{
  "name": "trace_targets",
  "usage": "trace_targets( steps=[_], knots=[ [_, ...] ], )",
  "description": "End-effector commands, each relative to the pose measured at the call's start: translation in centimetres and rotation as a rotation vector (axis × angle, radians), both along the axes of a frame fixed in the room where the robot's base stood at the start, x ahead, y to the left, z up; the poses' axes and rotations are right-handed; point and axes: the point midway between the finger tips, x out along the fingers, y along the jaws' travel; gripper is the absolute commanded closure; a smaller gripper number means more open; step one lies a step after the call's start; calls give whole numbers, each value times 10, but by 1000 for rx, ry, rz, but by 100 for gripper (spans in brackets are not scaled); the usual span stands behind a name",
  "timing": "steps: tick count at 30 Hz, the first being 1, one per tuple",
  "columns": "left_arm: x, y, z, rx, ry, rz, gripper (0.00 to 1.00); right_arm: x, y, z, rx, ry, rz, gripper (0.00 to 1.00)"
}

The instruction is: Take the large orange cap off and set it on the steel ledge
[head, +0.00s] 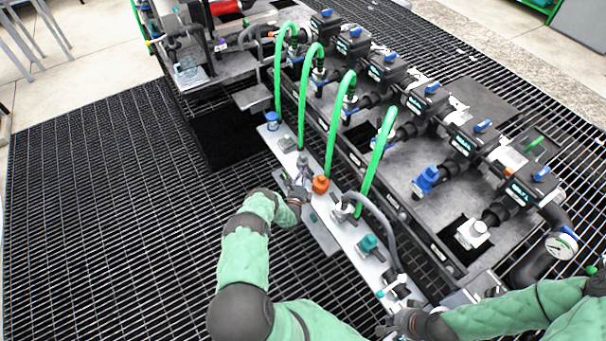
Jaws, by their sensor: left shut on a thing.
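The orange cap (320,184) sits at the middle of a long pale rail (323,207), in line with the rail's other fittings. My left gripper (309,184) reaches in from the left at the cap's side and is shut on it; its fingertips are small and partly hidden. I cannot tell whether the cap is still seated or slightly raised. The grey steel ledge (322,236) runs along the near side of the rail, just below my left gripper, and its visible part looks bare. My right gripper (392,326) is low at the rail's near end; its fingers are unclear.
A blue cap (272,120), a teal cap (369,243) and a white valve (342,210) share the rail. Several green hoses (377,160) arch behind it towards black valve blocks (467,140). A pressure gauge (561,246) is at right. Open grating (110,220) lies at left.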

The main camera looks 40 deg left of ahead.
Motion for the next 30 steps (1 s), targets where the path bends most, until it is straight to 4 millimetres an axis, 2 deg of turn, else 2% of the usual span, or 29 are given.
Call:
trace_targets(
  steps=[22,23,24,26,30],
  knots=[
    [0,0,-5,0,-1,-1,100,0,0,-6,0,0,0,100],
    [0,0,-5,0,-1,-1,85,0,0,-6,0,0,0,100],
    [0,0,-5,0,-1,-1,73,0,0,-6,0,0,0,100],
    [0,0,-5,0,-1,-1,60,0,0,-5,0,0,0,100],
    [0,0,-5,0,-1,-1,60,0,0,-5,0,0,0,100]
  ],
)
